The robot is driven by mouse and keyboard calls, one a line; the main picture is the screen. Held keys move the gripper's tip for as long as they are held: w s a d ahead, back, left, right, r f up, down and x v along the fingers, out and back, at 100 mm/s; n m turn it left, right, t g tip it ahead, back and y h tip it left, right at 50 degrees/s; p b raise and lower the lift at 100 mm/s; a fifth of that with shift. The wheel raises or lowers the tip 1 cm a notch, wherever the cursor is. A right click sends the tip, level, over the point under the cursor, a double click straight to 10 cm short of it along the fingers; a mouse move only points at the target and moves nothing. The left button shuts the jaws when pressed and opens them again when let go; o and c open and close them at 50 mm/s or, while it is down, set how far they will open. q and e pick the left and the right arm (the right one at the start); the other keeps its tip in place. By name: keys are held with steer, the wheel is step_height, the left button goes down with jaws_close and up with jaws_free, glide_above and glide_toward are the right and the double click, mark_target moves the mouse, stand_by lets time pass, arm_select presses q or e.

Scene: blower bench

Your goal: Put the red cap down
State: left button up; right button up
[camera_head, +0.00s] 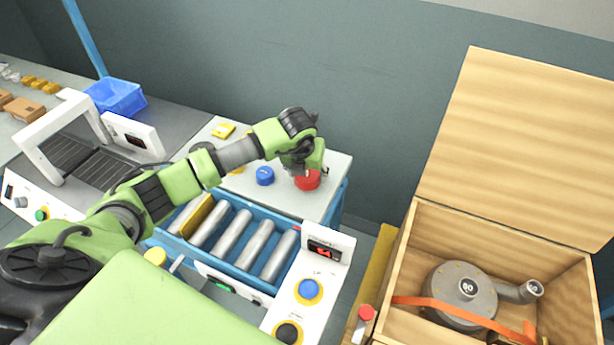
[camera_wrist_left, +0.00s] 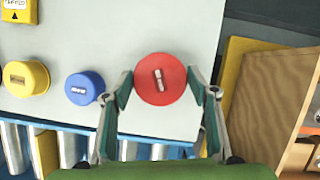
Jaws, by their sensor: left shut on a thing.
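The red cap (camera_head: 308,181) is at the right end of the white bench top, below my left gripper (camera_head: 303,171). In the left wrist view the red cap (camera_wrist_left: 160,80) is round with a pale slot mark on top. My left gripper (camera_wrist_left: 160,90) is shut on it, with one finger on each side. I cannot tell whether the cap touches the bench top (camera_wrist_left: 140,30). My right gripper is not in view.
A blue cap (camera_wrist_left: 84,88) and a yellow cap (camera_wrist_left: 25,78) stand to the left on the bench top. A roller conveyor (camera_head: 233,236) runs in front. An open wooden crate (camera_head: 412,245) with a grey blower (camera_head: 458,293) stands at the right. Bench space behind the red cap is clear.

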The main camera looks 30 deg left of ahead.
arm_select(q)
steer(key=s+d+r+b, duration=0.4)
steer(key=s+d+r, duration=0.1)
steer(key=s+r, duration=0.6)
steer(key=shift+s+r, duration=0.3)
steer(key=shift+s, duration=0.75)
